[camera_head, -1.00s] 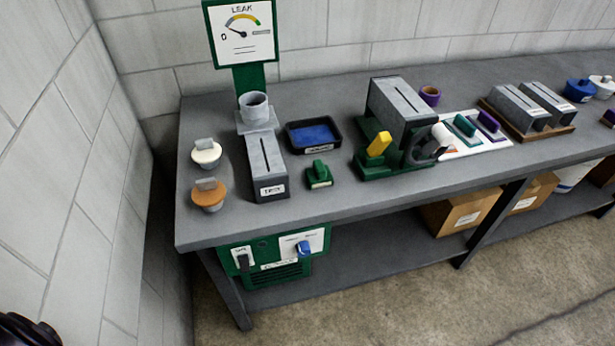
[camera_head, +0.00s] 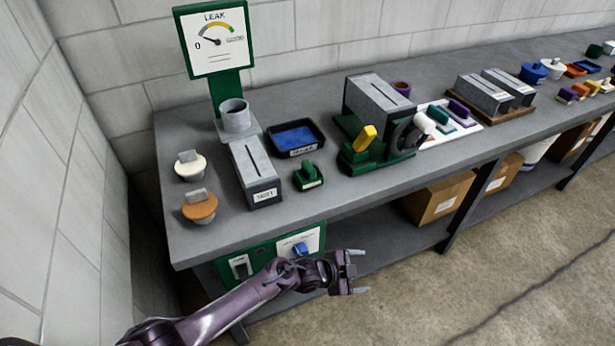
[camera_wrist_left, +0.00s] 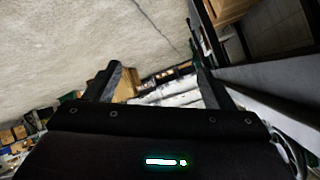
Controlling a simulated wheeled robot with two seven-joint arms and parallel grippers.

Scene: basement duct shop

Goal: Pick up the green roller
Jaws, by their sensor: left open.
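A small green tool with a raised grip (camera_head: 308,176) stands near the bench's front edge, right of the grey slotted box; it looks like the green roller, though its underside is hidden. A teal-green handled piece (camera_head: 440,121) lies on a white board farther right, beside a purple one. My left gripper (camera_head: 358,271) is open and empty, in front of the bench and below its top, lower right of the small green tool. Its spread fingers also show in the left wrist view (camera_wrist_left: 158,82), with floor and blurred clutter beyond and no green tool visible. My right gripper is out of view.
The grey bench (camera_head: 215,240) has a front edge between my gripper and the tools. A grey slotted box (camera_head: 256,175), a blue-lined tray (camera_head: 296,138) and a green-based machine with yellow lever (camera_head: 365,138) surround the green tool. Cardboard boxes (camera_head: 437,197) sit below.

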